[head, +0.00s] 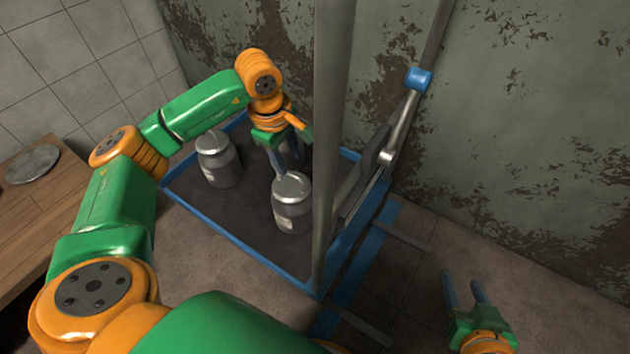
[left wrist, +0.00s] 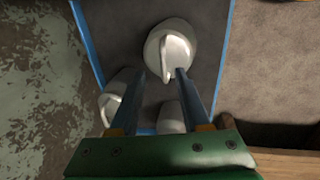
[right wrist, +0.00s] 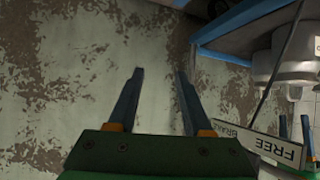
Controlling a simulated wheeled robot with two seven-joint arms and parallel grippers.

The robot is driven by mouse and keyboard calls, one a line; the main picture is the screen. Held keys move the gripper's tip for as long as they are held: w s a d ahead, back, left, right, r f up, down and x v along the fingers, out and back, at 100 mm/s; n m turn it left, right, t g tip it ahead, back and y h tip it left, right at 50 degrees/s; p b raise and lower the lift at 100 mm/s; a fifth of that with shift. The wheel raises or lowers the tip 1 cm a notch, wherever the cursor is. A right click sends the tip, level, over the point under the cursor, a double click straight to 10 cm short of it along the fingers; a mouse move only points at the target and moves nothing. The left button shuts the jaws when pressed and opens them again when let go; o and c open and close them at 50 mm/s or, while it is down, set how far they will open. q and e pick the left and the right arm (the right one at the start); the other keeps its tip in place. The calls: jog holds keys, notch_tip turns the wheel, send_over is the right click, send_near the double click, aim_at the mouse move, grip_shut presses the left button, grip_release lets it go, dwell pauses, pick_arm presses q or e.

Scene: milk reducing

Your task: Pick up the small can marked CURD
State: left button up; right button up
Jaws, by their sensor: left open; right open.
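Grey metal cans with lids stand upright on a dark, blue-rimmed platform (head: 245,250). In the head view one can (head: 218,165) is at the back left and another (head: 292,215) nearer the post. The left wrist view shows a large can (left wrist: 168,38) with a handled lid, a second can (left wrist: 120,92) at left, and a third (left wrist: 170,118) partly hidden between my fingers. No CURD marking is readable, so I cannot tell which can it is. My left gripper (head: 286,166) is open above the platform, behind the nearer can. My right gripper (head: 463,279) is open and empty off to the right.
A thick grey post (head: 333,130) rises at the platform's right, with a lever (head: 403,125) with a blue collar behind it. A wooden table (head: 40,205) with a round metal disc (head: 33,164) stands at left. The right wrist view shows a FREE/BRAKE sign (right wrist: 270,148).

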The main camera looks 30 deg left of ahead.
aim_at(291, 174)
pick_arm(q)
notch_tip(291, 174, down, 4)
jog(key=shift+w+a+r+b, duration=0.1)
jog(key=shift+r+b, duration=0.05)
jog(key=shift+b, duration=0.8)
jog(key=f, duration=0.1)
jog(key=f+b, duration=0.1)
jog(key=f, duration=0.1)
jog(key=shift+w+b, duration=0.3)
grip_shut()
pick_arm(e)
jog(key=a+r+t+y, duration=0.1)
jog(key=r+t+y, duration=0.1)
jog(key=r+t, duration=0.4)
jog(key=s+a+r+n+t+y, duration=0.1)
jog(key=r+t, duration=0.6)
jog(key=r, duration=0.9)
jog(key=shift+a+r+n+t+y, duration=0.3)
jog(key=shift+a+y, duration=0.3)
jog(key=shift+y, duration=0.6)
jog(key=shift+s, duration=0.15)
